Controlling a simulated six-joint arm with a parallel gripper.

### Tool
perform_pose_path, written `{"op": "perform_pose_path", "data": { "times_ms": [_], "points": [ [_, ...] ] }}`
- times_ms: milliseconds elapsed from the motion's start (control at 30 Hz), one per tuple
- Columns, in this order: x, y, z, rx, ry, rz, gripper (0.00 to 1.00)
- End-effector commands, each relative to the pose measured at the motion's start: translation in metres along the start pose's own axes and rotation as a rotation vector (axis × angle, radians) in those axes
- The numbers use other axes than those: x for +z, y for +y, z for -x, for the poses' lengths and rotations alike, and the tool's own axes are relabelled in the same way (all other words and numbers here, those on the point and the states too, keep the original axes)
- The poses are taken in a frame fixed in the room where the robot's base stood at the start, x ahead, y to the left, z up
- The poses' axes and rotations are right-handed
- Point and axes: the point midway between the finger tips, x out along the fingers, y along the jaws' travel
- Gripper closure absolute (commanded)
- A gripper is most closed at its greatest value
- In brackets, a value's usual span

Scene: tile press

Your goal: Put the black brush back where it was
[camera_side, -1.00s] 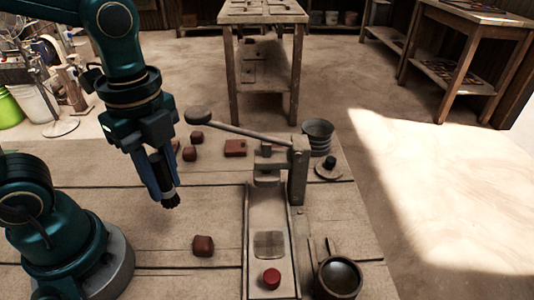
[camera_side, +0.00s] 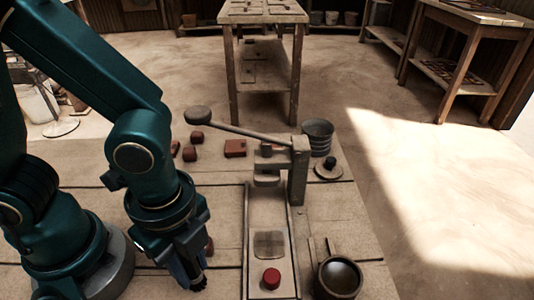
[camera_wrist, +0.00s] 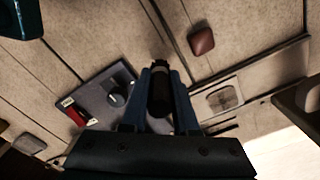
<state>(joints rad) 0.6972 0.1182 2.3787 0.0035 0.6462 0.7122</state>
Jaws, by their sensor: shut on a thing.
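My gripper (camera_side: 193,272) is low over the front of the wooden table, left of the press track in the side view. It is shut on the black brush (camera_wrist: 159,98), which sits between the two blue fingers in the wrist view. The brush points down, and its dark bristle end (camera_side: 200,286) shows below the fingers in the side view. I cannot tell whether the bristles touch the table.
The press (camera_side: 298,175) with its long lever and track stands right of my gripper. A red round piece (camera_side: 272,278) lies on the track, a dark bowl (camera_side: 340,278) beside it. A brown lump (camera_wrist: 201,41) is close by. A dark panel (camera_wrist: 92,92) shows in the wrist view.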

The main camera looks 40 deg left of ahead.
Motion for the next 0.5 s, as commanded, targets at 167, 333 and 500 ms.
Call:
{"op": "perform_pose_path", "data": {
  "times_ms": [167,333,500],
  "points": [
    [0.001,0.0,-0.017,0.001,-0.003,0.0,1.0],
    [0.0,-0.001,-0.018,-0.001,0.0,0.0,1.0],
    [0.0,0.0,-0.019,-0.001,0.0,0.0,1.0]
  ]
}}
